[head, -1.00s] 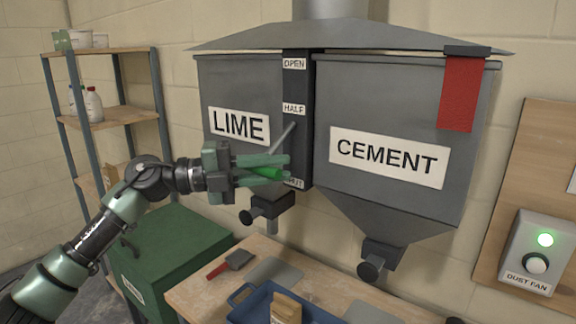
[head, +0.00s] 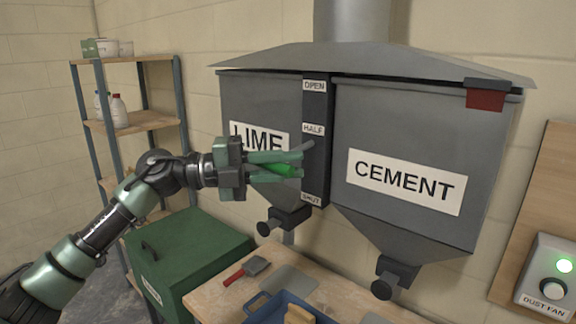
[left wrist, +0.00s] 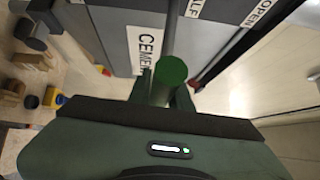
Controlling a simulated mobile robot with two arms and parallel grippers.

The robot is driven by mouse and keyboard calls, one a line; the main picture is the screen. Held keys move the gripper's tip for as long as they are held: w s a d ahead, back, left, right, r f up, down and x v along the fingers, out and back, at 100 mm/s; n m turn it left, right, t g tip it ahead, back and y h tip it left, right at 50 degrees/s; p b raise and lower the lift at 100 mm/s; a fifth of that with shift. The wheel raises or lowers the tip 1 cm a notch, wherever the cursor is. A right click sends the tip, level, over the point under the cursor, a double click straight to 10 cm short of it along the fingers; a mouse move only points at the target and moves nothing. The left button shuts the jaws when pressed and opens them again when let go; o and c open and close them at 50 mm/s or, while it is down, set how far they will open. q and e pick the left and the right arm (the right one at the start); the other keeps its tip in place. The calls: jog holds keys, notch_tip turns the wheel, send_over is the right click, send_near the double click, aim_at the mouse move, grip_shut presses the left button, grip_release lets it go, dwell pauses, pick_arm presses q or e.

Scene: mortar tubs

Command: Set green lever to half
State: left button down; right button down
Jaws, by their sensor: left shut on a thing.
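The green lever (head: 283,169) has a green grip on a grey rod, set on the dark scale strip (head: 316,160) between the LIME and CEMENT hoppers. The strip reads OPEN at the top, HALF in the middle and SHUT at the bottom. My left gripper (head: 285,164) is shut on the green grip, which sits below the HALF label and above SHUT in the head view. The left wrist view shows the round end of the lever grip (left wrist: 170,71) between the fingers (left wrist: 168,92). The fingers hide part of the lever. My right gripper is not in view.
The CEMENT hopper (head: 430,130) is right of the strip, with a short red tag (head: 485,99) at its top. Below are a workbench (head: 215,297) with a trowel (head: 247,270) and blue tray (head: 268,311), and a green box (head: 190,250). A dust fan switch (head: 548,277) glows green.

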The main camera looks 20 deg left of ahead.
aim_at(264, 166)
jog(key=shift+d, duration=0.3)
pick_arm(q)
jog(key=c, duration=1.3)
grip_release()
jog(key=shift+a, duration=0.1)
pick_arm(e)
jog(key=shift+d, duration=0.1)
pick_arm(q)
jog(key=shift+a+f, duration=0.1)
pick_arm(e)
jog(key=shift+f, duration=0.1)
pick_arm(q)
jog(key=shift+s+a+f+b, duration=0.1)
jog(key=shift+a+b, duration=0.2)
jog(key=shift+b, duration=0.1)
jog(key=b+v, duration=0.3)
jog(key=v, duration=0.3)
jog(key=shift+a, duration=0.3)
jog(key=shift+s+a, duration=0.15)
jog(key=shift+s, duration=0.05)
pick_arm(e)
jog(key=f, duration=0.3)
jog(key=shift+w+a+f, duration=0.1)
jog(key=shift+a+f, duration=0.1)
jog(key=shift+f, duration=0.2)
